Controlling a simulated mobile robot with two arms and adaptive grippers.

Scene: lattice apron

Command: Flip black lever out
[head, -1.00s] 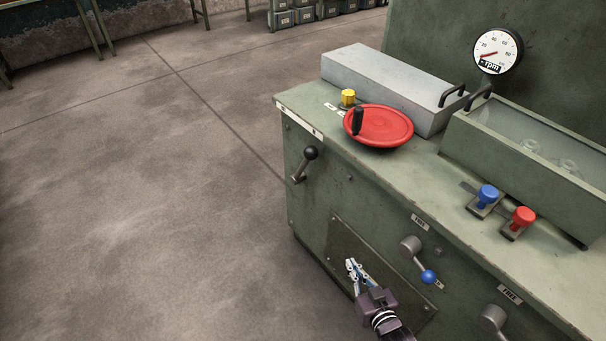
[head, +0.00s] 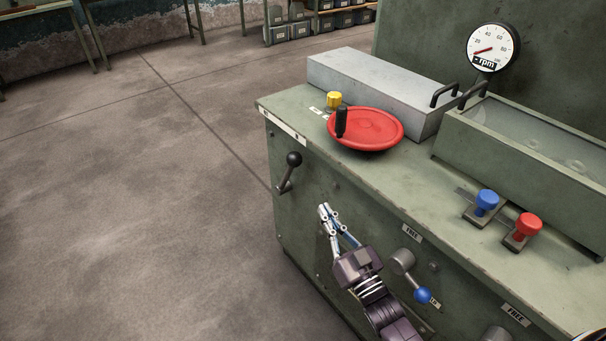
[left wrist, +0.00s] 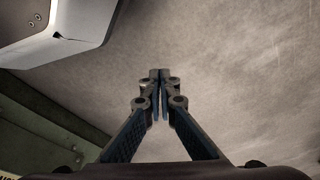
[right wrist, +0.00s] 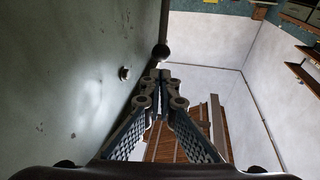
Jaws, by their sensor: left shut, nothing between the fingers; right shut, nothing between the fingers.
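The black lever (head: 287,172) is a dark rod with a round black knob on the front face of the green machine (head: 310,165), near its left corner. Its knob is at the top and it tilts up to the right. In the right wrist view the black knob (right wrist: 161,52) shows just beyond the fingertips. My right gripper (head: 326,211) is shut and empty in front of the machine's face, below and right of the lever, apart from it. My left gripper (left wrist: 160,75) is shut and empty over the floor; it is not seen in the head view.
A blue-knobbed lever (head: 421,295) sticks out right of my right gripper. The floor (head: 150,210) left of the machine is clear.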

